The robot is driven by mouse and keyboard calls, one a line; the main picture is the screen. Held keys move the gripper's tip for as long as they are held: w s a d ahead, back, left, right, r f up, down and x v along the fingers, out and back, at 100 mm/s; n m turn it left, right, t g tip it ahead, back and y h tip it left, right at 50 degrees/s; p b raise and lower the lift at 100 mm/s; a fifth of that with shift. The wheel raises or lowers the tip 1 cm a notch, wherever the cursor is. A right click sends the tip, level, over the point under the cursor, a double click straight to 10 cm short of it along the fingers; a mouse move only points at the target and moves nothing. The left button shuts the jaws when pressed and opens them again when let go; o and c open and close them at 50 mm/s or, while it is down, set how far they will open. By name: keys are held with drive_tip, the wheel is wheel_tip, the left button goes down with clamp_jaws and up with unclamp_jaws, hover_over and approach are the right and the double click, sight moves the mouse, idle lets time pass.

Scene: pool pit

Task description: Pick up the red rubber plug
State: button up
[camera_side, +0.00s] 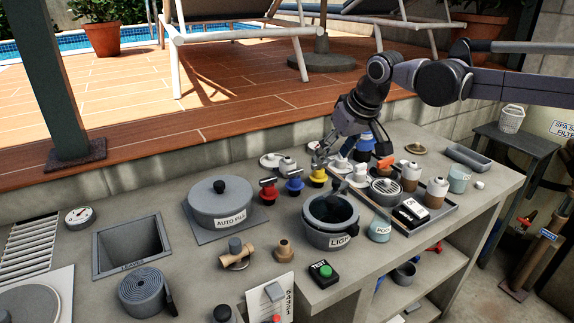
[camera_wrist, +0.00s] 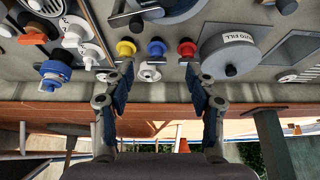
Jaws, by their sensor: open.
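The red rubber plug (camera_side: 268,192) stands on the grey counter between the AUTO FILL pot and the blue plug. In the wrist view the red plug (camera_wrist: 187,49) is just beyond the tip of the right finger. My gripper (camera_side: 322,158) is above the counter, behind and to the right of the red plug, near the yellow plug. In the wrist view my gripper (camera_wrist: 159,75) has its fingers wide apart, with nothing between them. The red plug is apart from the fingers.
A blue plug (camera_side: 294,184) and a yellow plug (camera_side: 318,177) stand in a row beside the red one. The lidded AUTO FILL pot (camera_side: 220,200) is to the left. The LIGHT pot (camera_side: 331,238) is in front. A tray (camera_side: 447,220) with bottles is to the right.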

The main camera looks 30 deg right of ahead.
drive_tip(key=w+a+f, duration=0.1)
drive_tip(key=w+a, duration=0.3)
drive_tip(key=w, duration=0.4)
approach(268, 178)
drive_tip(key=shift+g, duration=0.4)
drive_tip(key=x, duration=1)
drive_tip(key=shift+w, duration=0.25)
drive_tip(key=c, duration=1.1)
